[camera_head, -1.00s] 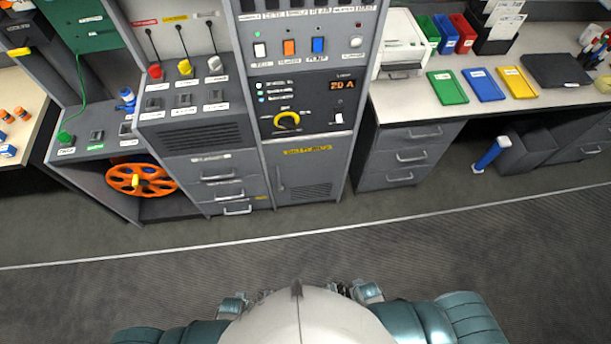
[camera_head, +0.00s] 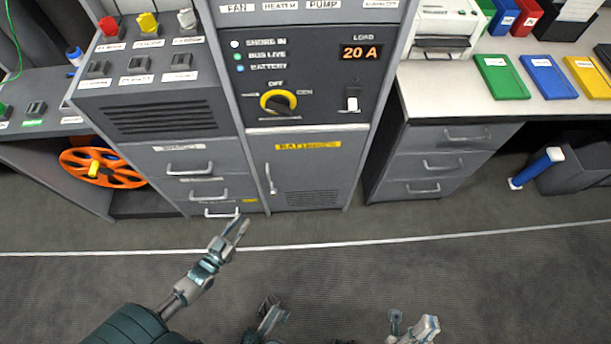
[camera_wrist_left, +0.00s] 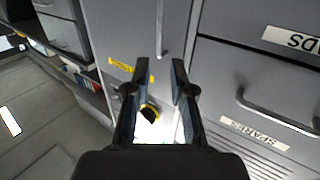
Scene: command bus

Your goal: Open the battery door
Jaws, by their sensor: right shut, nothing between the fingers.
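The battery door (camera_head: 305,177) is a grey panel with a yellow label at its top and a vent at lower right. It is closed. Its upright silver handle (camera_head: 270,179) is on the left edge. My left gripper (camera_head: 238,226) is in front of and below the door's lower left, apart from the handle. In the left wrist view its fingers (camera_wrist_left: 160,68) are open and empty, with the handle (camera_wrist_left: 160,28) beyond their tips. My right gripper (camera_head: 412,326) is low at the bottom edge, partly cut off, far from the door.
A panel with a yellow rotary knob (camera_head: 278,102) is above the door. Drawers (camera_head: 192,168) with silver handles are left of it. A desk drawer unit (camera_head: 436,164) is at right. An orange reel (camera_head: 100,168) sits at left. The floor in front is clear.

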